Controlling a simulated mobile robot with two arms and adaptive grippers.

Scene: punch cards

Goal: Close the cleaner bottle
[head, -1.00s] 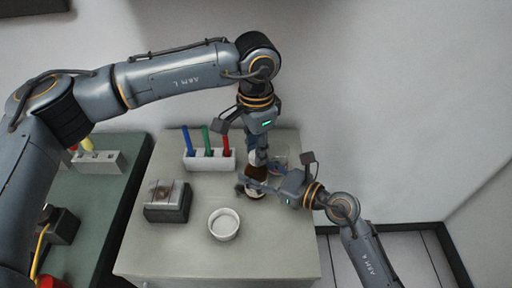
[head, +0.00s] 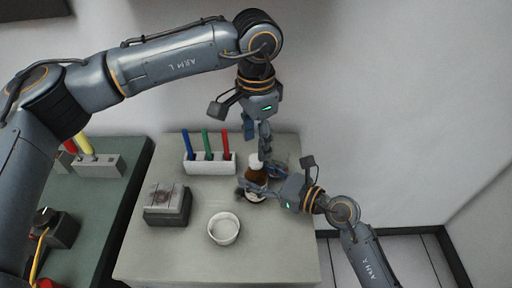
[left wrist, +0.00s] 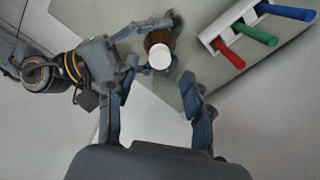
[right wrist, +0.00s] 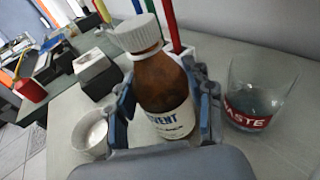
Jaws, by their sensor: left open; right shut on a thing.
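The cleaner bottle (head: 256,174) is brown with a white label and stands upright on the light table. Its white cap (right wrist: 136,33) sits on the bottle's neck; it also shows from above in the left wrist view (left wrist: 160,56). My right gripper (head: 258,180) is shut around the bottle's body, and in the right wrist view its fingers (right wrist: 165,100) flank the bottle. My left gripper (head: 264,142) is open and empty just above the cap. In the left wrist view its fingers (left wrist: 155,120) are spread apart, with the cap beyond them.
A clear waste cup (right wrist: 256,98) stands close beside the bottle. A marker rack (head: 209,164), a dark box with a light top (head: 168,202) and a white bowl (head: 223,229) are on the same table. A green table (head: 98,205) is at the left.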

